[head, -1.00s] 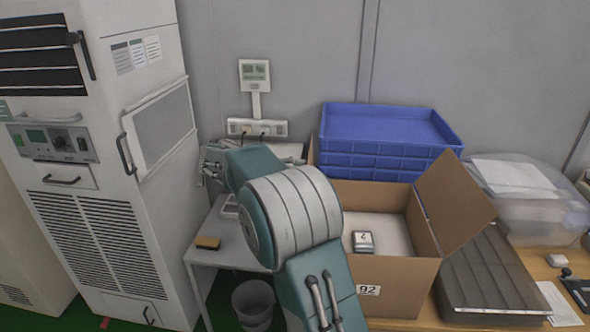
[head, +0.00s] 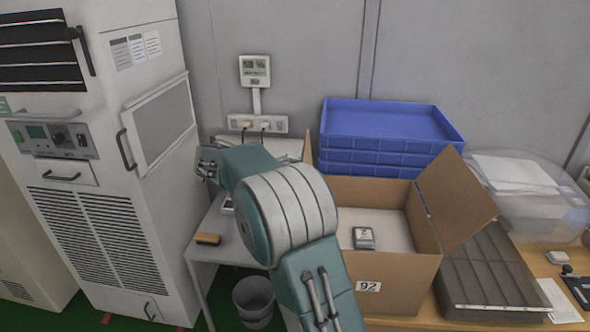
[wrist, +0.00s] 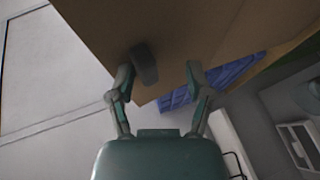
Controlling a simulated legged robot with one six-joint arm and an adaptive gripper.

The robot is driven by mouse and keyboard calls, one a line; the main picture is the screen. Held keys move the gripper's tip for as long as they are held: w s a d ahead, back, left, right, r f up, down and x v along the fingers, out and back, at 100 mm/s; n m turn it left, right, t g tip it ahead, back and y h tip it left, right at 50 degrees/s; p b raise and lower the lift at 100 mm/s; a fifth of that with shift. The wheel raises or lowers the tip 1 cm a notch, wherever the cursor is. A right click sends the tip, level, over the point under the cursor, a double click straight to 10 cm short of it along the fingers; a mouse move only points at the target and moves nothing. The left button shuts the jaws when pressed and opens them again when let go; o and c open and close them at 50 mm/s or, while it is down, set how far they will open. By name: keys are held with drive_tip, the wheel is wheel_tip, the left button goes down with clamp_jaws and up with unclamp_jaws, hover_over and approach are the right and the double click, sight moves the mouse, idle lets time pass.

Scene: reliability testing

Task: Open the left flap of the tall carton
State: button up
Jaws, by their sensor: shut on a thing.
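The tall carton (head: 400,282), marked 92, stands open on the table at the right of the head view. Its right flap (head: 458,198) is folded outward and up. A thin strip of its left flap (head: 307,151) shows beside my arm; the arm hides the rest. In the wrist view, brown cardboard (wrist: 205,28) fills the top and reaches between the fingers of my gripper (wrist: 165,72). My gripper is shut on this cardboard, which appears to be the left flap.
Stacked blue trays (head: 385,125) stand behind the carton. A small device (head: 363,238) lies inside it. A grey ridged case (head: 490,275) and a clear bin (head: 530,200) are at right. A tall white cabinet (head: 100,200) stands left, with a waste bin (head: 254,299) on the floor.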

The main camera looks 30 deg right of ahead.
drive_tip(key=w+a, duration=0.2)
drive_tip(key=a, duration=0.9)
drive_tip(key=shift+f, duration=0.2)
idle(0.7)
drive_tip(key=shift+a, duration=0.1)
drive_tip(key=v, duration=0.7)
drive_tip(key=shift+a, duration=0.25)
drive_tip(key=shift+d+r, duration=0.1)
